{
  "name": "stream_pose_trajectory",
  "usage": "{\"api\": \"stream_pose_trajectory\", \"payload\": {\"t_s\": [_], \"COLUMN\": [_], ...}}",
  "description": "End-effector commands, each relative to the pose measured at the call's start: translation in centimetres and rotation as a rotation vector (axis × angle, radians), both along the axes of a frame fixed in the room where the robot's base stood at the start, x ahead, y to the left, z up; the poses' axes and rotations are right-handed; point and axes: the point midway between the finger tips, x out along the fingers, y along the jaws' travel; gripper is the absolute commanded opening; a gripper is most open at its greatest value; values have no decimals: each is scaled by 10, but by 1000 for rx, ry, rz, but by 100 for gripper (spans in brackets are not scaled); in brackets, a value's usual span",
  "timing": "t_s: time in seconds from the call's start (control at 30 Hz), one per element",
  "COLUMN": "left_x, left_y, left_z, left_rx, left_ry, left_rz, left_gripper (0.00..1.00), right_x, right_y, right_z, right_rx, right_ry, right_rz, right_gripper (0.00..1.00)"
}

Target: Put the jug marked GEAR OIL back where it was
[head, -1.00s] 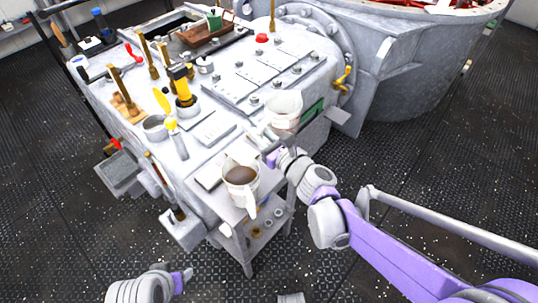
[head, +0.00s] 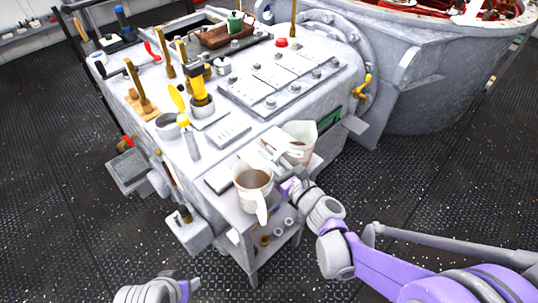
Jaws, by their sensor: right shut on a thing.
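My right gripper (head: 284,155) is shut on a pale, translucent jug (head: 302,134), which stands roughly upright with its open top facing up. Its marking cannot be read, and the gripper hides part of its near side. Whether its base touches the small side table is hidden. A second pale jug (head: 253,188) with dark brown contents and a handle toward me stands on the small grey side table (head: 228,208), left of and nearer than the held one. No marking is readable on it. My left gripper (head: 190,287) is at the bottom edge, far from both jugs; its jaws are unclear.
The big grey machine housing (head: 235,100) stands behind the table, carrying a yellow-handled tool (head: 197,85), a grey cup (head: 167,127) and a brown tray (head: 222,36). Rings and small parts (head: 277,232) lie on the table's lower shelf. The floor to the right is clear.

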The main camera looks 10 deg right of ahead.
Motion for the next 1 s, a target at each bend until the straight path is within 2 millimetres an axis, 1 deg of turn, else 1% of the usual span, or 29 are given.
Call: {"api": "stream_pose_trajectory", "payload": {"t_s": [0.1, 0.13, 0.2, 0.3, 0.57, 0.67, 0.77, 1.0], "left_x": [0, 0, 0, 0, 0, 0, 0, -1], "left_y": [0, 0, 0, 0, 0, 0, 0, 0], "left_z": [-3, -3, -3, -3, -2, 2, 2, 8], "left_rx": [0, 0, 0, 0, 0, 0, 0, 0], "left_ry": [1, 1, 1, 1, 1, -1, -1, -3], "left_rz": [0, 0, 0, 0, 0, 0, 0, 0], "left_gripper": [58, 58, 58, 58, 58, 58, 58, 58], "right_x": [0, 0, 0, 0, 0, -1, -12, -57], "right_y": [0, 0, 0, 0, 0, -1, -8, -34], "right_z": [-4, -4, -3, -3, -3, 2, 1, 0], "right_rx": [0, 0, 0, 0, 0, -1, -2, -2], "right_ry": [0, 0, 0, 0, 0, 0, 0, 0], "right_rz": [0, 0, 0, 0, 0, 0, -2, -5], "right_gripper": [0, 21, 33, 49, 49, 49, 49, 49]}}
